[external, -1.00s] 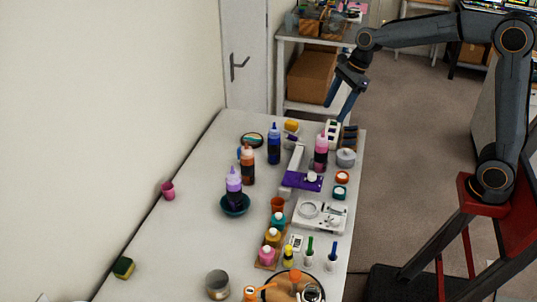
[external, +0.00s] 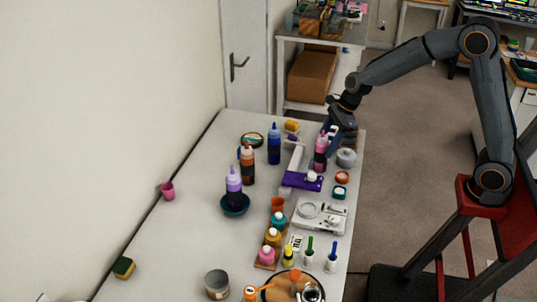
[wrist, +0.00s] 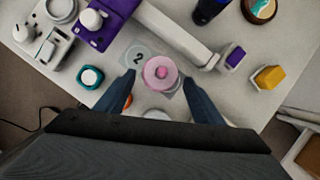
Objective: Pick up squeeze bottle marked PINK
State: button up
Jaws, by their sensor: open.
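The pink squeeze bottle (external: 320,152) stands upright near the right edge of the white table, beside a white bar-shaped device. In the wrist view I see its round pink top (wrist: 161,73) from above, between my fingertips. My gripper (external: 334,143) is open and reaches down at the bottle. In the wrist view the gripper (wrist: 160,78) has one finger on each side of the bottle, with gaps between. The label on the bottle is too small to read.
A blue bottle (external: 274,144), an orange-brown bottle (external: 247,165) and a purple bottle (external: 234,186) stand to the left. A grey round container (external: 346,158) is close on the right. A purple base (external: 302,181) lies in front. The left side of the table is mostly clear.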

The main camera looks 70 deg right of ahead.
aim_at(320, 155)
jog(key=p+x, duration=0.1)
jog(key=x, duration=0.4)
jog(key=shift+a+f, duration=0.15)
jog(key=shift+f, duration=0.25)
jog(key=shift+s, duration=0.1)
jog(key=c, duration=1.3)
